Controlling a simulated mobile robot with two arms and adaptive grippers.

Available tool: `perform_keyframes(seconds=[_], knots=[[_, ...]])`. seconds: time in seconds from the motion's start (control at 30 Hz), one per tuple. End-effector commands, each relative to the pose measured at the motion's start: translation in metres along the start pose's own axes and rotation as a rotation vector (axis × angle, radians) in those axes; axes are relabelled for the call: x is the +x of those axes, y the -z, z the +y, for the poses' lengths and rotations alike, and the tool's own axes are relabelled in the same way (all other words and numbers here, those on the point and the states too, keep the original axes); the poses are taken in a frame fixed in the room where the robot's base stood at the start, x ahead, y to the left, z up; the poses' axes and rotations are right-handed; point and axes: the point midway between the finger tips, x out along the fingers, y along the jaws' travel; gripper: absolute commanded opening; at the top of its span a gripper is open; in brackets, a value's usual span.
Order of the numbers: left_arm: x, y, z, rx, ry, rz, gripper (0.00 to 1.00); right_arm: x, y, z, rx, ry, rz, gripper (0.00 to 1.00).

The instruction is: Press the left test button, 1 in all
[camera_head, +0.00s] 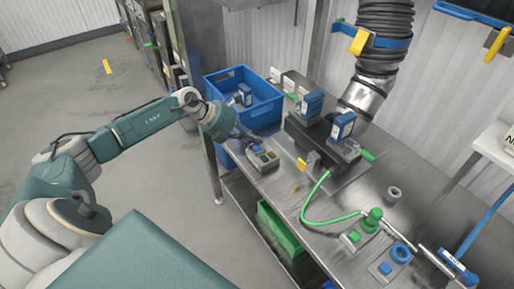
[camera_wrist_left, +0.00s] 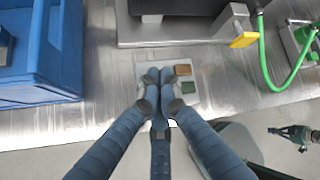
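The grey test panel (camera_head: 264,166) lies on the steel bench near its front left edge. In the left wrist view the panel (camera_wrist_left: 192,106) shows an orange-brown button (camera_wrist_left: 182,70) and a green button (camera_wrist_left: 189,88) on its right side. My left gripper (camera_head: 243,138) is over the panel's left part. In the wrist view its fingertips (camera_wrist_left: 159,76) are together with nothing between them, and they hide the panel's left buttons. I cannot tell whether they touch a button. A small teal and dark part (camera_wrist_left: 295,133) at the right edge looks like my right gripper.
A blue crate (camera_head: 262,112) stands left of the panel, its wall (camera_wrist_left: 60,85) close by in the wrist view. A dark machine with blue boxes (camera_head: 342,125) and a yellow tag (camera_head: 309,161) is behind to the right. A green hose (camera_head: 318,222) crosses the bench. Bare bench (camera_head: 290,190) lies in front.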

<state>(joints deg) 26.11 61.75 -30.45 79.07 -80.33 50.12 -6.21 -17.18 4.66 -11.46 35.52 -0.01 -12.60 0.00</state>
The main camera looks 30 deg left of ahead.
Motion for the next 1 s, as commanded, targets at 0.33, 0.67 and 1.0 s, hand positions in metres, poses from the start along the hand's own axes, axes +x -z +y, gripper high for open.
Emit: perform_keyframes(seconds=[0.33,0.67,1.0], knots=[[0.0033,0.0024,0.0026,0.000,0.000,0.000,0.00,0.0039,-0.0005,0.0001,0.000,0.000,0.000,0.00],[0.0049,0.0037,0.0038,0.000,0.000,0.000,0.00,0.0058,-0.0006,-0.0001,0.000,0.000,0.000,0.00],[0.0080,0.0060,0.0059,0.000,0.000,0.000,0.00,0.0090,-0.0009,-0.0004,0.001,0.000,0.000,0.00]])
